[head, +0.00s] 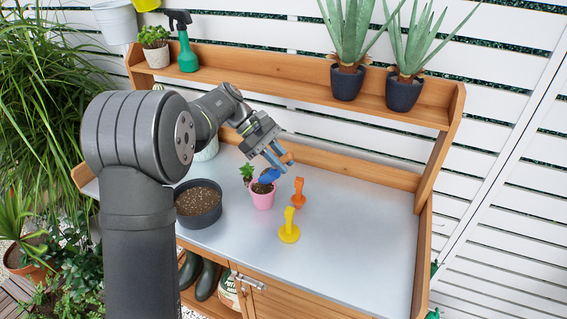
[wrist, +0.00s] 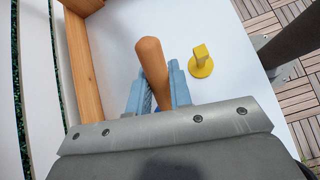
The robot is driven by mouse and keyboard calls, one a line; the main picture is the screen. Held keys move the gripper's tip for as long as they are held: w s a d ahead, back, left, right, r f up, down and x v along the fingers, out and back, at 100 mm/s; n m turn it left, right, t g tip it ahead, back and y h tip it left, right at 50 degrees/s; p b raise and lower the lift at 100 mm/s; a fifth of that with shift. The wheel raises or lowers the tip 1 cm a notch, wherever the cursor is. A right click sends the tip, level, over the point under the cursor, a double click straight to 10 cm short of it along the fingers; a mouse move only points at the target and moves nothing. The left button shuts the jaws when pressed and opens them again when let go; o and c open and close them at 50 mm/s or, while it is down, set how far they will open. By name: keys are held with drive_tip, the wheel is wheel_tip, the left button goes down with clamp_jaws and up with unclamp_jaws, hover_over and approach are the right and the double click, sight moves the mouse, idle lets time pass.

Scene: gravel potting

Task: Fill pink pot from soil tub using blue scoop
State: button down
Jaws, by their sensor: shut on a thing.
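The pink pot (head: 262,200) stands on the grey bench top, with dark material showing inside its rim. The soil tub (head: 199,218), a dark round bowl, stands to its left and holds brown soil. My gripper (head: 278,161) is above the pink pot, shut on the wooden handle of the blue scoop (head: 268,176). The scoop's blue head is at the pot's opening, tilted; whether it holds soil cannot be told. In the wrist view the handle (wrist: 152,68) sits between my gripper's blue fingers (wrist: 155,92); the scoop's head is mostly hidden.
An orange tool (head: 298,194) and a yellow tool (head: 289,232) with a round base stand right of the pot. A small green plant (head: 247,173) is close at the pot's left. A raised wooden shelf (head: 300,85) runs behind. The bench's right side is clear.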

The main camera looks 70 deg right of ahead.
drive_tip(key=shift+w+r, duration=0.1)
drive_tip(key=shift+w, duration=0.1)
drive_tip(key=shift+s+f, duration=0.25)
drive_tip(key=shift+s, duration=0.2)
drive_tip(key=s+a+f+t+h, duration=0.1)
drive_tip(key=s+f+t, duration=0.3)
drive_tip(key=t, duration=0.3)
drive_tip(key=shift+s+a+f+m+h, duration=0.15)
drive_tip(key=shift+s+f+m+h, duration=0.15)
drive_tip(key=shift+f, duration=0.1)
wheel_tip(320, 180, up, 4)
